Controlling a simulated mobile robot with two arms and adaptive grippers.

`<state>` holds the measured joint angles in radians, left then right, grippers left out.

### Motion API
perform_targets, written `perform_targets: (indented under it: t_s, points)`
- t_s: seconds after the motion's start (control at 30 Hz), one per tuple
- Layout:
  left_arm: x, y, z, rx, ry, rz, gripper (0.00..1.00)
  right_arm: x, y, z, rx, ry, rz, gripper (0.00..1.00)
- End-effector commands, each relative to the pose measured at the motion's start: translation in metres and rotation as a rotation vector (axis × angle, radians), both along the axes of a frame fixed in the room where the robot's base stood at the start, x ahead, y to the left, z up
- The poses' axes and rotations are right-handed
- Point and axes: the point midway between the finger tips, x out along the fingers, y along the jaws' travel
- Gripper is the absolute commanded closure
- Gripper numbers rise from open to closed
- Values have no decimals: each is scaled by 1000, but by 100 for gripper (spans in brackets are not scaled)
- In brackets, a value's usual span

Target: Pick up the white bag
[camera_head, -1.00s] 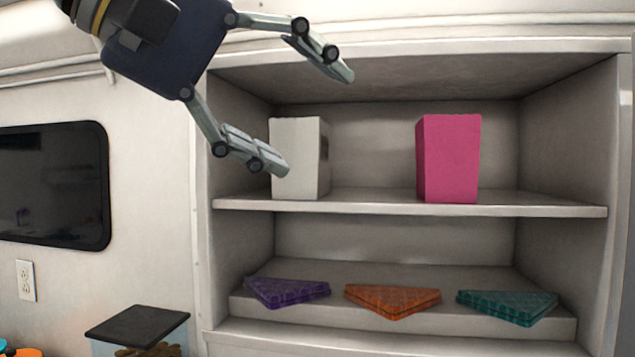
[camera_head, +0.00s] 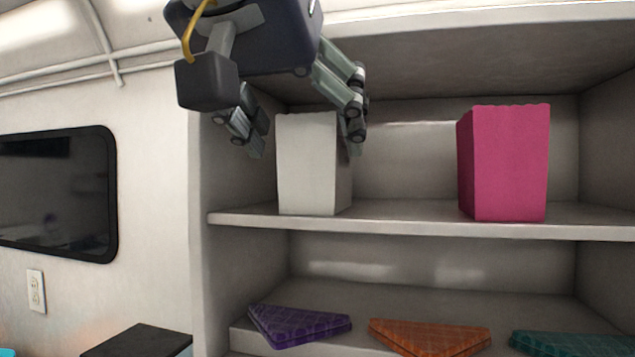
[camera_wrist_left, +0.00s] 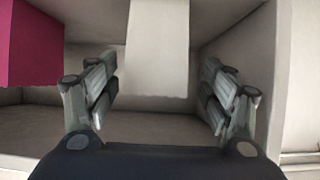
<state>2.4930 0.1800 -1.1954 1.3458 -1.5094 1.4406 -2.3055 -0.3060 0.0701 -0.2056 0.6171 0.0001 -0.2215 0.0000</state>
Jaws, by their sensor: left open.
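The white bag (camera_head: 307,170) stands upright at the left of the upper shelf in the head view. In the left wrist view the white bag (camera_wrist_left: 158,45) is at the top centre, between the fingers in the picture. My left gripper (camera_head: 303,135) is open in front of the bag's upper part, one finger to each side of it in the head view. Its open fingers also show in the left wrist view (camera_wrist_left: 160,92). I cannot tell whether either finger touches the bag. My right gripper is not in view.
A pink bag (camera_head: 503,165) stands on the same shelf (camera_head: 400,223) to the right. Purple (camera_head: 298,325), orange (camera_head: 430,338) and teal (camera_head: 575,344) folded cloths lie below. The shelf between the bags is free.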

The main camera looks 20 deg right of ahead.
Motion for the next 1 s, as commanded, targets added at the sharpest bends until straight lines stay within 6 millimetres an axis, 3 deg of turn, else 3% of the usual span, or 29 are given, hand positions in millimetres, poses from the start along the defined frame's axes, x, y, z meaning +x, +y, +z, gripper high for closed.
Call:
perform_targets:
  t_s: [0.23,0.53,0.77,1.0]
  points:
    - [23,-20,-17,0,2,0,25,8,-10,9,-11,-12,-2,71]
    - [27,-23,-21,-1,2,0,25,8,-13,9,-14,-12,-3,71]
    - [27,-23,-20,-1,2,0,74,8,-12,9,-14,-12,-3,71]
    - [27,-23,-20,-1,2,0,74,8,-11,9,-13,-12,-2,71]
